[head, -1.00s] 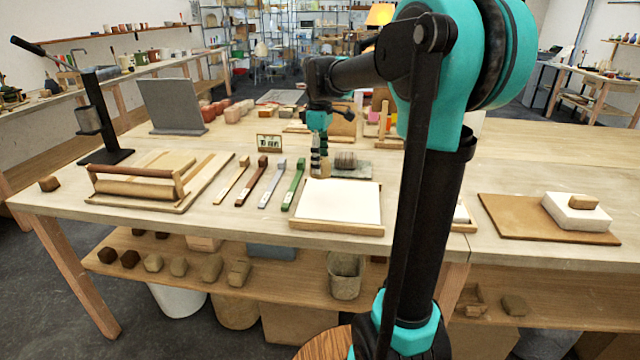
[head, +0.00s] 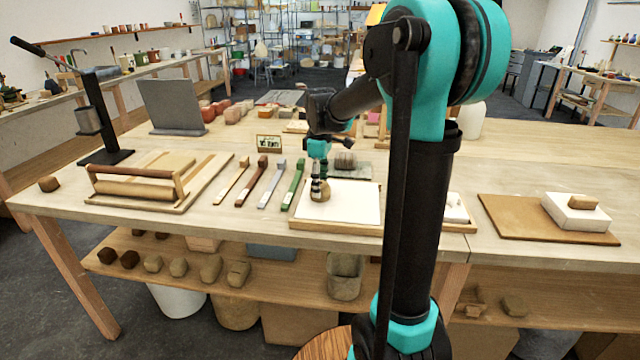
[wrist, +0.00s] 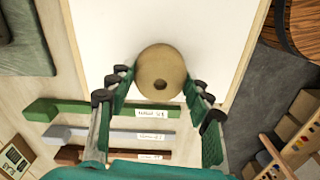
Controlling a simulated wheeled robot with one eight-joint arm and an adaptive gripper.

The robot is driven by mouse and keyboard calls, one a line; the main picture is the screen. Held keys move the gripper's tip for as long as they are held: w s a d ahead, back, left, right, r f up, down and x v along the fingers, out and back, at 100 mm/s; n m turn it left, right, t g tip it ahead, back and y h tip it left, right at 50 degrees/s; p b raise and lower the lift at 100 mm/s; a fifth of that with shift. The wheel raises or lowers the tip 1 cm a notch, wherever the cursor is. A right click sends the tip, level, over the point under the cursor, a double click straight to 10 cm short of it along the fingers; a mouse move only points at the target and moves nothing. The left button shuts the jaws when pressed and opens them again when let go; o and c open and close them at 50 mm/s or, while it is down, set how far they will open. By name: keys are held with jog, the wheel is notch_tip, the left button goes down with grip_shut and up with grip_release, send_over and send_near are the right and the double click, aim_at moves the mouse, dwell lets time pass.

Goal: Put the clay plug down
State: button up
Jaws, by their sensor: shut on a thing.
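The clay plug (head: 321,190) is a tan, rounded piece with a dark hole in its face, seen clearly in the wrist view (wrist: 160,66). My gripper (head: 320,182) is shut on it, with a green-padded finger on each side in the wrist view (wrist: 158,88). The plug is over the left part of the white slab (head: 350,205) in its wooden frame. I cannot tell whether its underside touches the slab.
Several labelled strips stand left of the slab, the green one (head: 293,186) closest. A roller frame (head: 135,188) lies farther left. The slab's right part is clear beside my arm.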

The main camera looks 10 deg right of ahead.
jog(key=o, duration=1.4)
jog(key=shift+c, duration=0.2)
notch_tip(320, 180, up, 12)
jog(key=shift+r, duration=0.15)
